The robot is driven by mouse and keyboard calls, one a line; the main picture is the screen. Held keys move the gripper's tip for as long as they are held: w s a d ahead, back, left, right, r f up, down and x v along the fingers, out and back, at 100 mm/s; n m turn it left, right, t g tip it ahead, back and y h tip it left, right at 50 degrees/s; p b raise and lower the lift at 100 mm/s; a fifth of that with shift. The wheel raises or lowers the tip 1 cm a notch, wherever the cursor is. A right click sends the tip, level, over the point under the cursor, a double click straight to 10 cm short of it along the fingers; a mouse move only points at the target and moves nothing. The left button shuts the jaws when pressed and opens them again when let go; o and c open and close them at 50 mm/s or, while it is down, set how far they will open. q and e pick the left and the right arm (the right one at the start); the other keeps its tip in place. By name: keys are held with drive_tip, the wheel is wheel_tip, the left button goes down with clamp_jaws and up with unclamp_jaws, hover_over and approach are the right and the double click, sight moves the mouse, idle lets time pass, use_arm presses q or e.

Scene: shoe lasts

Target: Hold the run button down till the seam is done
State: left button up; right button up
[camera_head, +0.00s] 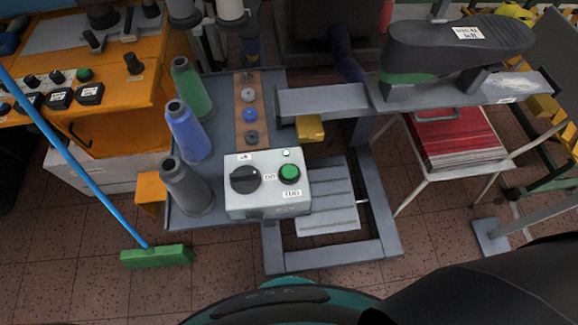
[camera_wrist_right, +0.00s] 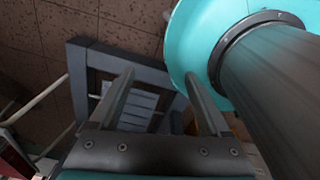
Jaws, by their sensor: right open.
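A pale grey control box (camera_head: 267,204) stands on the front of the machine's grey table in the head view. On its top are a round green button (camera_head: 289,172) with a dark collar, a black knob (camera_head: 245,179) and a small pale lamp (camera_head: 286,153). The labels by the button are hard to read. My right gripper (camera_wrist_right: 159,74) is open and empty in the right wrist view, above the machine's floor frame (camera_wrist_right: 80,65). The head view shows neither gripper. My left gripper is hidden.
A green broom (camera_head: 156,256) leans at left. A white stand with a red stack (camera_head: 452,138) is at right. Open floor lies in front.

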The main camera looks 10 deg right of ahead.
drive_tip(key=shift+w, duration=0.1)
clamp_jaws()
idle(0.3)
drive_tip(key=shift+d, duration=0.1)
idle(0.8)
